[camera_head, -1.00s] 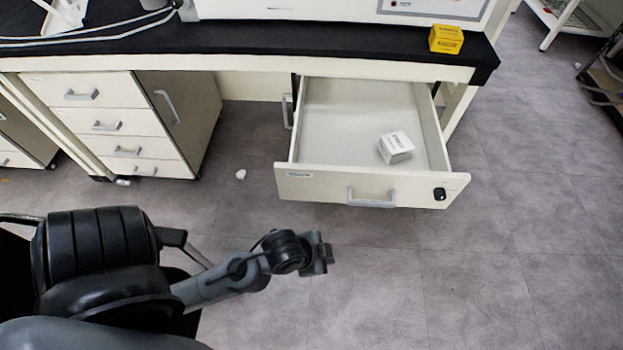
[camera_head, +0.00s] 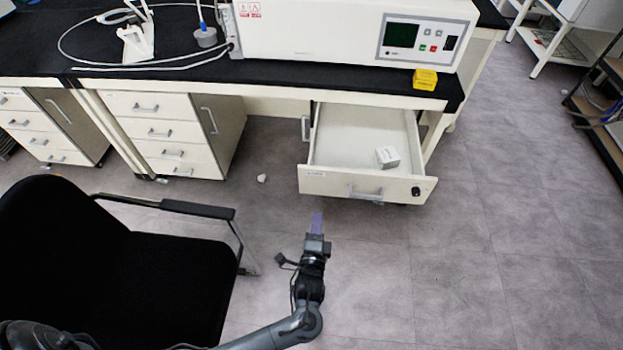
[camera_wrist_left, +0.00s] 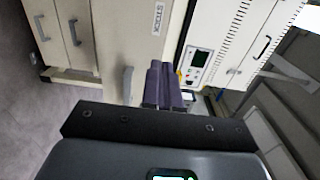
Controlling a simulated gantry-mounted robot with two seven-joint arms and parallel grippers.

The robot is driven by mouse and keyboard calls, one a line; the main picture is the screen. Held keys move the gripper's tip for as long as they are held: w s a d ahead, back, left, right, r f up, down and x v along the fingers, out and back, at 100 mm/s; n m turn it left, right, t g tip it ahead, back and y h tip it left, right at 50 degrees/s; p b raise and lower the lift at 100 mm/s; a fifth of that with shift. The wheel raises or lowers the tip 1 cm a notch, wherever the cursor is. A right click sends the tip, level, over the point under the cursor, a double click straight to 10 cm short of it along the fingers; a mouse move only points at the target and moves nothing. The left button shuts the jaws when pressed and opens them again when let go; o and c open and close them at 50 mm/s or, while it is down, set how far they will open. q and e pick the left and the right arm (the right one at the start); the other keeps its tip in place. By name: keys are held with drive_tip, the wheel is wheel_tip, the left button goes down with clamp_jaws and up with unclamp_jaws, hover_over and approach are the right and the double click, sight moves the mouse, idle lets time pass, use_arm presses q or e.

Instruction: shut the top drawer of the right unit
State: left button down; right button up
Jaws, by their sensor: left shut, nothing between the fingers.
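The top drawer (camera_head: 335,183) of the right unit is pulled well out from under the black bench. Its cream front has a grey handle (camera_head: 365,195) and a black lock at the right. A small white box (camera_head: 387,157) lies inside the drawer. My left gripper (camera_head: 317,222) is shut and empty, in front of the drawer front and left of its handle, apart from it in the head view. In the left wrist view my purple-grey fingers (camera_wrist_left: 163,88) are together, with the cream drawer front (camera_wrist_left: 130,40) behind them. My right gripper is not in view.
A black chair (camera_head: 110,265) with armrests stands at the left, close to my left arm. A yellow box (camera_head: 425,79) and the freeze dryer (camera_head: 340,32) sit on the bench (camera_head: 250,72). The floor right of my arm is clear.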

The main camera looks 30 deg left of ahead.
use_arm(q)
drive_tip(key=w+r, duration=0.1)
drive_tip(key=b, duration=0.5)
approach(323, 171)
drive_tip(key=x, duration=0.4)
drive_tip(key=shift+w+f, duration=0.25)
drive_tip(key=shift+w, duration=0.1)
drive_tip(key=shift+b+x, duration=0.55)
drive_tip(key=shift+x, duration=0.25)
drive_tip(key=shift+w+a+r, duration=0.2)
drive_tip(key=shift+w, duration=0.05)
